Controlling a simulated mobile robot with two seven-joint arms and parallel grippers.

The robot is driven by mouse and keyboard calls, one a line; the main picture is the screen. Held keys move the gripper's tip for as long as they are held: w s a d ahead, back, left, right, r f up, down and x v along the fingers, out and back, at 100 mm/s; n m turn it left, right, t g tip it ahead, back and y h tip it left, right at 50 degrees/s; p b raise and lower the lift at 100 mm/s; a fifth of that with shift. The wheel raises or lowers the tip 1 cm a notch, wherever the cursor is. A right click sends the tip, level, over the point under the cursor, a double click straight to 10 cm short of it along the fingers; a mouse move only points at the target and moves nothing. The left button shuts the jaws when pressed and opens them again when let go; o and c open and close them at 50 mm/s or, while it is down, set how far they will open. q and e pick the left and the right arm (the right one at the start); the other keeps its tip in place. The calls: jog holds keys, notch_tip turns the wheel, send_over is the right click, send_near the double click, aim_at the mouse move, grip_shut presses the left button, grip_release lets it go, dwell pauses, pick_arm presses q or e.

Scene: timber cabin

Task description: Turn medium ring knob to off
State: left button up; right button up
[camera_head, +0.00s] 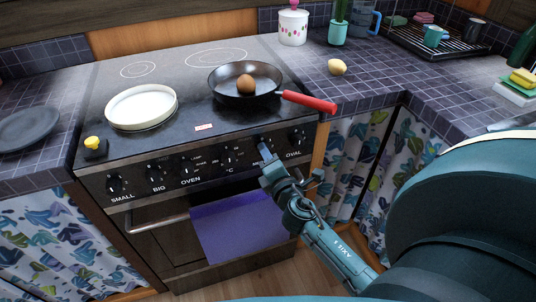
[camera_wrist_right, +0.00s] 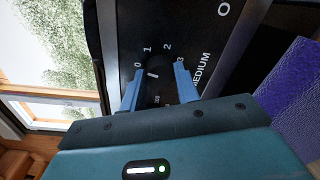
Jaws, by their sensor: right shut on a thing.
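The stove's black front panel (camera_head: 215,168) carries a row of black knobs with white print. My right gripper (camera_head: 265,152) is at the right part of this panel and covers most of the medium knob in the head view. In the right wrist view, the two blue fingers of my right gripper (camera_wrist_right: 158,88) are on either side of the dark medium knob (camera_wrist_right: 157,72), closed on it. Numbers 0 to 3 and the word MEDIUM show around it. A short white mark shows on the knob; I cannot tell its exact setting. My left gripper is not in view.
The oval knob (camera_head: 297,138) is close to the right of my gripper. A frying pan (camera_head: 265,88) with an egg has its red handle (camera_head: 308,102) over the stove's right edge. A purple towel (camera_head: 238,228) hangs on the oven handle below.

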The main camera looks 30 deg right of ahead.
jog(key=shift+r+n, duration=0.1)
jog(key=shift+n, duration=0.9)
jog(key=o, duration=1)
pick_arm(q)
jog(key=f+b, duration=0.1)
jog(key=b, duration=0.1)
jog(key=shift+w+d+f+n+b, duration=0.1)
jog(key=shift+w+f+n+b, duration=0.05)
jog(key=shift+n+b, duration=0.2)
pick_arm(e)
jog(key=v, duration=1.3)
jog(key=shift+a, duration=0.15)
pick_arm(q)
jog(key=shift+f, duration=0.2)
